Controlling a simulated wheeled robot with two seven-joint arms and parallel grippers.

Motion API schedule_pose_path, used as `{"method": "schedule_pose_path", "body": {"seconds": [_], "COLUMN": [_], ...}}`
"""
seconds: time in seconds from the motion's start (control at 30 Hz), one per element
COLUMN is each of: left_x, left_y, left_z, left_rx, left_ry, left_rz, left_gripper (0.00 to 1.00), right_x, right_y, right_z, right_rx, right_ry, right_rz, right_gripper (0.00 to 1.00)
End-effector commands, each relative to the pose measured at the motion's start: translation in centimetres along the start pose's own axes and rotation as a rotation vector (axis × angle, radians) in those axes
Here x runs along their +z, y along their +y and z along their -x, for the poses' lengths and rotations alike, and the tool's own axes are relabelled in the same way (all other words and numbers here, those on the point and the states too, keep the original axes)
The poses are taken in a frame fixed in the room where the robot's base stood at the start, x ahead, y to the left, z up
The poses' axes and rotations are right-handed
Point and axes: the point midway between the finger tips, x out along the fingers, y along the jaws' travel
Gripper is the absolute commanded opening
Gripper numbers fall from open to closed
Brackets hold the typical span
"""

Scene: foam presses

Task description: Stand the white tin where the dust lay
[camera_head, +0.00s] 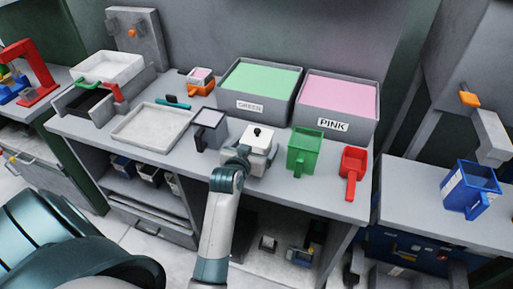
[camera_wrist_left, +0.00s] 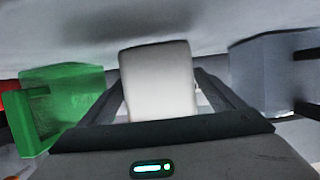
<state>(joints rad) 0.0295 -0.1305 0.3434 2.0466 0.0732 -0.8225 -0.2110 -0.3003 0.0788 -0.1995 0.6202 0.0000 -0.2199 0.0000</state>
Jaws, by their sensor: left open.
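The white tin (camera_head: 259,137) with a black knob on its lid stands upright on the grey bench, between a grey scoop and a green scoop. My left gripper (camera_head: 247,158) is low at the near side of the tin. In the left wrist view the tin (camera_wrist_left: 158,80) fills the gap between the two open fingers (camera_wrist_left: 160,98), one on each side of it. I cannot tell whether the fingers touch it. No dust can be made out on the bench. My right gripper is not in view.
The grey scoop (camera_head: 210,130) and green scoop (camera_head: 303,152) stand close beside the tin; a red scoop (camera_head: 353,165) is farther right. Green (camera_head: 240,106) and pink (camera_head: 328,128) foam bins stand behind. A pale tray (camera_head: 150,128) and teal brush (camera_head: 173,103) lie left.

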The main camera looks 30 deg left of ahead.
Motion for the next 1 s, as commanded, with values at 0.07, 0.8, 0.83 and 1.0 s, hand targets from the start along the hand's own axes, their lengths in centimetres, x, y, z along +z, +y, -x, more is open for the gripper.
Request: {"method": "schedule_pose_path", "body": {"seconds": [0.07, 0.8, 0.83, 1.0], "left_x": [0.0, -0.7, -0.9, -2.8], "left_y": [0.0, 0.0, 0.0, 0.0], "left_z": [0.0, 0.2, 0.3, 1.0], "left_rx": [0.000, 0.000, 0.000, 0.000], "left_ry": [0.000, 0.004, 0.004, 0.006], "left_rz": [0.000, -0.001, -0.001, -0.002], "left_gripper": [0.88, 0.38, 0.38, 0.38], "right_x": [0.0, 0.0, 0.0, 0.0], "right_y": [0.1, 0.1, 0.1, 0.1], "right_z": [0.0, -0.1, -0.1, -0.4], "right_rx": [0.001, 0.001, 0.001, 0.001], "right_ry": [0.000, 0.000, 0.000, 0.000], "right_rz": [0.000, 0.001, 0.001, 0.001], "right_gripper": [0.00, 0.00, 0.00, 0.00]}}
